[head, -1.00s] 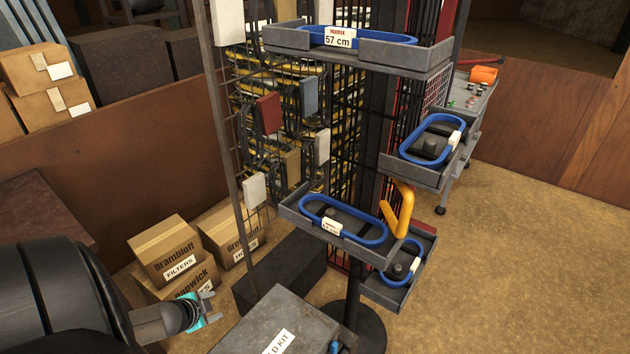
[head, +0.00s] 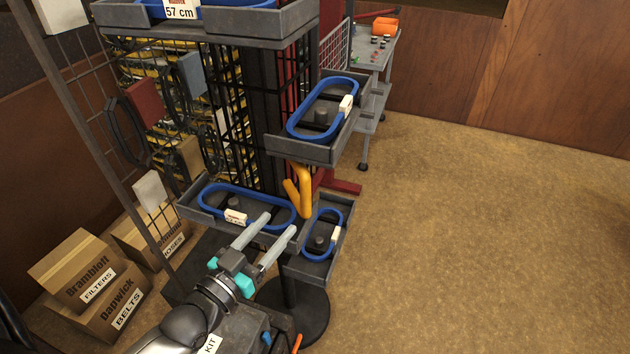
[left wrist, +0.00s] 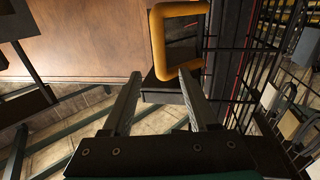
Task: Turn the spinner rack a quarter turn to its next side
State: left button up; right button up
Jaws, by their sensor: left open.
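The spinner rack (head: 262,110) stands upright on a round dark base (head: 300,310), with grey trays at several heights holding blue belts. A yellow handle (head: 304,190) sticks out between the upper right tray (head: 315,152) and the lower trays. My left gripper (head: 279,222) is open and empty, its two fingers in front of the lower left tray (head: 192,209), a little below and left of the handle. In the left wrist view the handle (left wrist: 158,45) shows just beyond the open fingertips (left wrist: 160,76), apparently not between them. My right gripper is not in view.
Cardboard boxes (head: 80,268) stand on the floor at left. A wire mesh panel (head: 100,130) with hanging parts stands left of the rack. A grey trolley (head: 368,50) is behind it. A box labelled KIT (head: 232,335) is under my arm. The floor at right is clear.

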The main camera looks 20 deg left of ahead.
pick_arm(q)
jog(key=w+d, duration=0.2)
jog(key=w, duration=1.2)
jog(key=shift+w, duration=0.15)
jog(key=shift+f, duration=0.1)
grip_shut()
dwell(1.1)
